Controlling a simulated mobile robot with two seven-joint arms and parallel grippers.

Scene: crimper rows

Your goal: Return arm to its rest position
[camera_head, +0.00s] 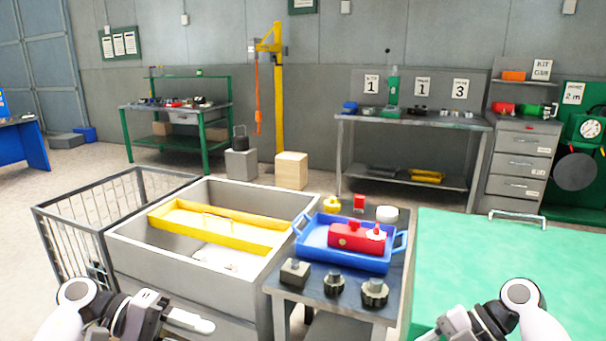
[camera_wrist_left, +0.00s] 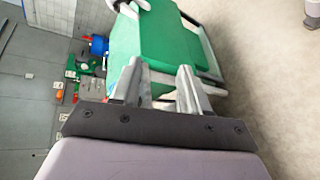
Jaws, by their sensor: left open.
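My left gripper (camera_head: 190,319) is at the bottom left of the head view, in front of the grey bin. It holds nothing. In the left wrist view its two fingers (camera_wrist_left: 158,75) stand apart with a gap between them. A green surface (camera_wrist_left: 165,37) shows beyond the fingertips there. My right arm comes in at the bottom right of the head view, over the near edge of the green table (camera_head: 500,265). Its gripper (camera_head: 450,326) is partly cut off by the frame edge, so its jaws cannot be made out.
A grey bin (camera_head: 125,245) holding a yellow tray (camera_head: 255,243) stands ahead of my left gripper. A wire cart (camera_head: 60,235) is left of it. A small table (camera_head: 345,312) carries a blue tray (camera_head: 315,255) with a red box (camera_head: 350,238). The green tabletop is largely clear.

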